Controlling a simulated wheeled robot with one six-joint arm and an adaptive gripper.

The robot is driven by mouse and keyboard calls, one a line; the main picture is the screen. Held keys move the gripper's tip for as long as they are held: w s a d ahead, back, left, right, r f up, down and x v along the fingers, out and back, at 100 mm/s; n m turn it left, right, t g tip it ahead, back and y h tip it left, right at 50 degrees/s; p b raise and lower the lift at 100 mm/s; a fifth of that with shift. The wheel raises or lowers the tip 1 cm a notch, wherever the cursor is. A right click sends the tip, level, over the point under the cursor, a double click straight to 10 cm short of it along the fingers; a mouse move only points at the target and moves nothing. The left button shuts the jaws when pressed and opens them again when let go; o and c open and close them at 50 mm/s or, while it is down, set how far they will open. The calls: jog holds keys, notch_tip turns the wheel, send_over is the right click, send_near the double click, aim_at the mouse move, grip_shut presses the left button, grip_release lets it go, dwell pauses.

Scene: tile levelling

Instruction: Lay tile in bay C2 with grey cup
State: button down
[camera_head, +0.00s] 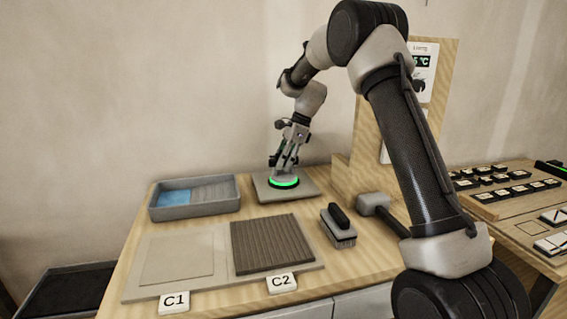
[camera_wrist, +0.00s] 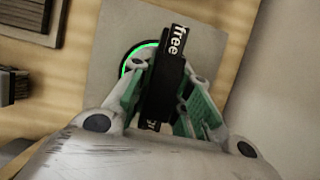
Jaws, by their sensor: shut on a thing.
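A flat grey-beige tile (camera_head: 306,187) lies at the back of the bench; it also shows in the wrist view (camera_wrist: 108,62). A dark suction cup with a lit green ring (camera_head: 284,182) sits on it. The cup's black handle (camera_wrist: 171,75), with a label reading "free", lies between my fingers. My gripper (camera_head: 284,164) is shut on this handle, above the tile; the wrist view shows its fingers on both sides of the handle (camera_wrist: 172,100). Bay C2 (camera_head: 272,245), with a brown ridged bed, is at the front behind its C2 sign (camera_head: 282,282).
Bay C1 (camera_head: 178,258) is left of C2 and holds a smooth pale surface. A grey tray (camera_head: 195,207) with blue inside stands behind it. A brush (camera_head: 338,228) and a mallet (camera_head: 374,203) lie to the right. A second table (camera_head: 500,215) with several small blocks is far right.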

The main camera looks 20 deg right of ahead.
jog(key=shift+r, duration=5.05)
jog(key=shift+s+a, duration=0.1)
jog(key=shift+s, duration=0.1)
jog(key=s+a, duration=0.3)
jog(key=s, duration=0.6)
jog(key=s+a, duration=0.4)
jog(key=s, duration=0.4)
jog(key=s+a, duration=0.3)
jog(key=s, duration=0.6)
jog(key=shift+s+a, duration=0.3)
jog(key=shift+f, duration=0.15)
jog(key=shift+f, duration=2.2)
jog(key=shift+f, duration=0.15)
